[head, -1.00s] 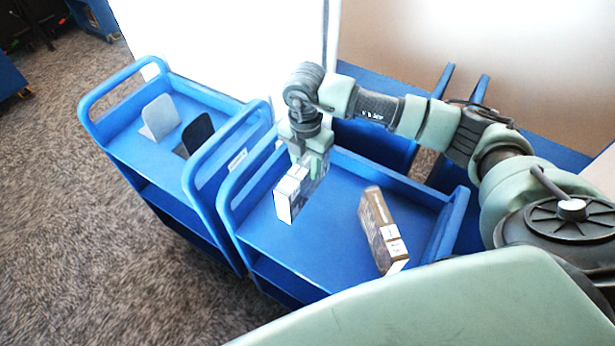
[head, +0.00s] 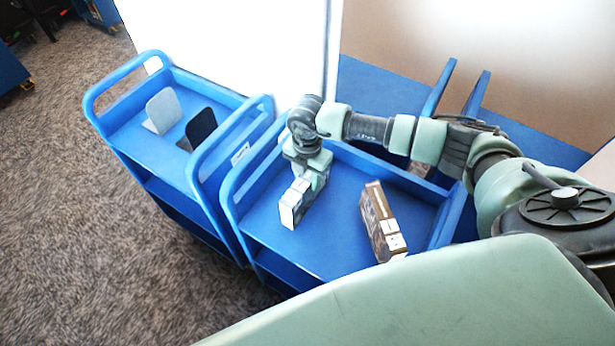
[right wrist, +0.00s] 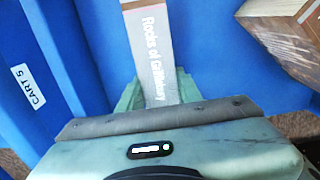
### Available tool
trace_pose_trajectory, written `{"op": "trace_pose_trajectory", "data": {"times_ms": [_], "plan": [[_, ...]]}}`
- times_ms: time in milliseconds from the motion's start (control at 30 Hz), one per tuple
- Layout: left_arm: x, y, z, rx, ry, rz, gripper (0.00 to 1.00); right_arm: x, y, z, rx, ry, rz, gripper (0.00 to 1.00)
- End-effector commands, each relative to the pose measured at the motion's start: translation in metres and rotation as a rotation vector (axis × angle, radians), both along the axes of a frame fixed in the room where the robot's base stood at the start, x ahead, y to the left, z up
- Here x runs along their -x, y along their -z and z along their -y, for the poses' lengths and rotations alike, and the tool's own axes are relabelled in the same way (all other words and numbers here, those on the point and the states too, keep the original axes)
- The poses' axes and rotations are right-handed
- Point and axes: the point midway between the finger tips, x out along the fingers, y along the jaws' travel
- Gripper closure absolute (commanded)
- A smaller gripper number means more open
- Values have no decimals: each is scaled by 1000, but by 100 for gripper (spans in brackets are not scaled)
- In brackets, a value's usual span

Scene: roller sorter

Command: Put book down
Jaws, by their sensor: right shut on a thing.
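My right gripper (head: 308,180) is shut on a grey-white book (head: 290,207), over the top shelf of the nearer blue cart (head: 335,222). The book is held upright, at the left part of the shelf. I cannot tell whether its lower edge touches the shelf. In the right wrist view, the book's spine (right wrist: 155,52) shows lettering starting "Rocks of", and the gripper (right wrist: 156,92) has a finger on each side of it. My left gripper is not in view.
A brown book (head: 378,222) stands on the same shelf to the right, with clear shelf between. A second blue cart (head: 138,147) at the left holds a grey bookend (head: 163,110) and a black bookend (head: 201,128). A "CART 5" label (right wrist: 28,86) shows in the wrist view.

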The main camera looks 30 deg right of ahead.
Motion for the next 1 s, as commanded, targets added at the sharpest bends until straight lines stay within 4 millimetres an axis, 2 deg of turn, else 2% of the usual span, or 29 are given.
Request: {"op": "trace_pose_trajectory", "data": {"times_ms": [33, 100, 367, 467, 533, 667, 1000], "plan": [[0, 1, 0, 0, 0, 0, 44, 0, 1, 0, 0, 0, 0, 57], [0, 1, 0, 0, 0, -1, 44, 0, 1, 0, 0, 0, 0, 44], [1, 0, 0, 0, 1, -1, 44, 0, 0, 0, 0, 0, 0, 44], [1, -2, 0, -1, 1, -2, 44, 0, -4, 0, 0, 0, 0, 44], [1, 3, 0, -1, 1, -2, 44, -1, -9, 0, -2, -1, 3, 44], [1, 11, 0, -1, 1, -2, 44, -1, -30, 0, 0, -1, 4, 44], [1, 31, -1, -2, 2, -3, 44, -1, -100, 0, 0, -1, 4, 44]]}}
